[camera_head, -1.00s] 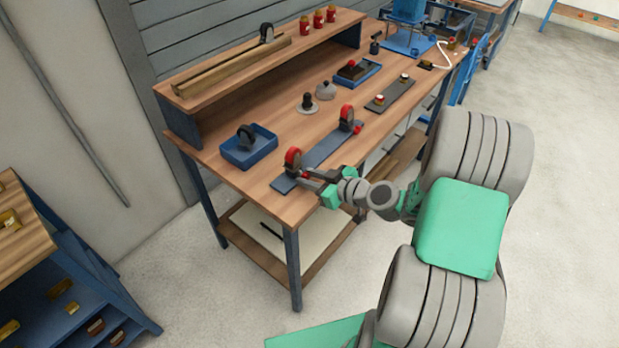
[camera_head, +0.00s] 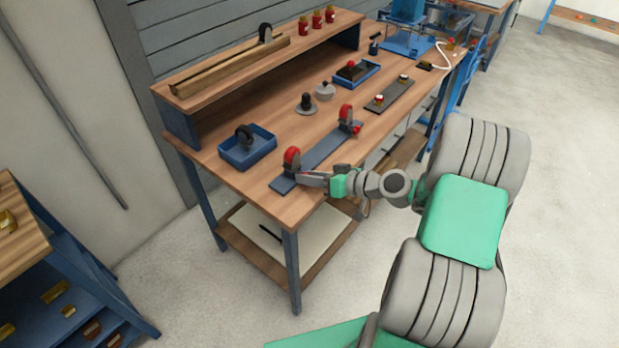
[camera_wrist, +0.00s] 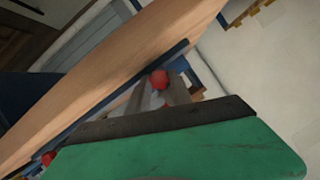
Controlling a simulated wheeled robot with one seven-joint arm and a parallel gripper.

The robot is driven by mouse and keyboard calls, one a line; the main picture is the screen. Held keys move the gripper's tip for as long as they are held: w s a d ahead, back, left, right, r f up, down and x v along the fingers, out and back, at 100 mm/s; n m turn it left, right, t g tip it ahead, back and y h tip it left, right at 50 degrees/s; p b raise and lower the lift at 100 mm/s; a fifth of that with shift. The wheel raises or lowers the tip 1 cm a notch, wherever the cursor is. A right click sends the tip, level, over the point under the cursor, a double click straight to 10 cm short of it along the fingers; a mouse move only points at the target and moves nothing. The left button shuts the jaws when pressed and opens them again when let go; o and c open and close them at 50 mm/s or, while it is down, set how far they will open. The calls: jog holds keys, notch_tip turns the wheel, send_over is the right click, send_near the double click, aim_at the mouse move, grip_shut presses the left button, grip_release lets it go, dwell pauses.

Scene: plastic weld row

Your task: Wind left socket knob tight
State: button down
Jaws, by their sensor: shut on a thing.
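The left wheel (camera_head: 291,158) stands at the near left end, the right wheel (camera_head: 346,113) at the far end. My gripper (camera_head: 308,178) reaches in from the right, low beside the left wheel. It is shut on the left socket knob, which the fingers hide in the head view.
A blue tray (camera_head: 262,153) with a black wheel stands left of the plate. A dark strip (camera_head: 392,95) with small gold-and-red parts lies to the right. A small grey pot (camera_head: 325,91) and a black-knobbed piece (camera_head: 306,104) stand behind. The raised shelf (camera_head: 215,82) bounds the back.

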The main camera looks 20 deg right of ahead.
dwell(0.4)
jog(key=c, duration=1.1)
grip_release()
jog(key=shift+c, duration=0.2)
jog(key=v, duration=0.7)
jog(key=shift+s+d, duration=0.25)
jog(key=shift+d, duration=0.05)
